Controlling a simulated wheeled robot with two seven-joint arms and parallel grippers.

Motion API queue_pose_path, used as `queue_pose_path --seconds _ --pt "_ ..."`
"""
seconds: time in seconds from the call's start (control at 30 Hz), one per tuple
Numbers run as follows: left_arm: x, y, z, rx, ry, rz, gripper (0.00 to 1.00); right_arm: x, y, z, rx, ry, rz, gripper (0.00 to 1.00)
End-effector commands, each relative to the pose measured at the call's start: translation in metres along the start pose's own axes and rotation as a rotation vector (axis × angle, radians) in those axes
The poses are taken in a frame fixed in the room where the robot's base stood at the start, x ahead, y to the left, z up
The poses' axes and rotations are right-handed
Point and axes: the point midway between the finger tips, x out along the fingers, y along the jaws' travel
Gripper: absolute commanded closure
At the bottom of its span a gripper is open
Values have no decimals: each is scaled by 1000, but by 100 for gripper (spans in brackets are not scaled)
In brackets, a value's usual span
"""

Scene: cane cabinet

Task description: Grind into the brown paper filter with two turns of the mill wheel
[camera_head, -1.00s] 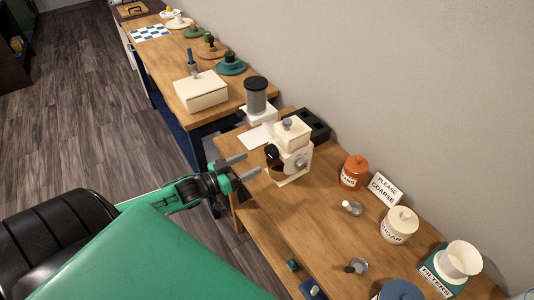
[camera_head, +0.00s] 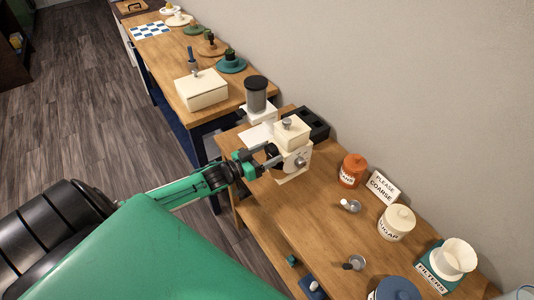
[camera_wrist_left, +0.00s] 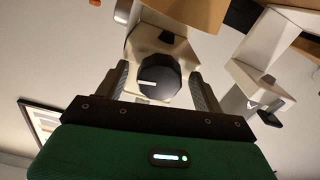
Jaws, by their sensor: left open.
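The cream mill (camera_head: 291,136) stands on the wooden counter, with a grey knob on top and a dial on its front face. In the left wrist view a dark round wheel (camera_wrist_left: 159,78) with a white line is on a cream body. My left gripper (camera_head: 270,156) is open at the mill's left side. In the wrist view its two fingers stand on either side of the wheel, and I cannot tell whether they touch it. The brown paper filter cannot be made out for certain. My right gripper is not in view.
A black tray (camera_head: 309,123) and a grey-topped grinder (camera_head: 257,95) stand behind the mill. An orange jar (camera_head: 352,170), a "please coarse" sign (camera_head: 382,186), a sugar jar (camera_head: 397,222) and a white cone on a filters box (camera_head: 453,259) stand to the right.

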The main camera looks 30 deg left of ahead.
Motion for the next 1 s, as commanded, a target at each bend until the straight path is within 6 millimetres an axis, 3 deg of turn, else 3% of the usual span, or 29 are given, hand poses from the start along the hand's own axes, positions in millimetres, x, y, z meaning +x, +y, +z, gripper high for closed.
queue_pose_path --seconds 0.07,0.2,0.3,0.67,1.0 --pt "0 0 0 0 0 0 33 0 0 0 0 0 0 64" --pt "0 0 0 0 0 0 60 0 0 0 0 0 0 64" --pt "0 0 0 0 0 0 75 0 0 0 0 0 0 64" --pt "0 0 0 60 0 0 75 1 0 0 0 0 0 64" --pt "0 -1 1 309 0 0 75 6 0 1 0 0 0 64"
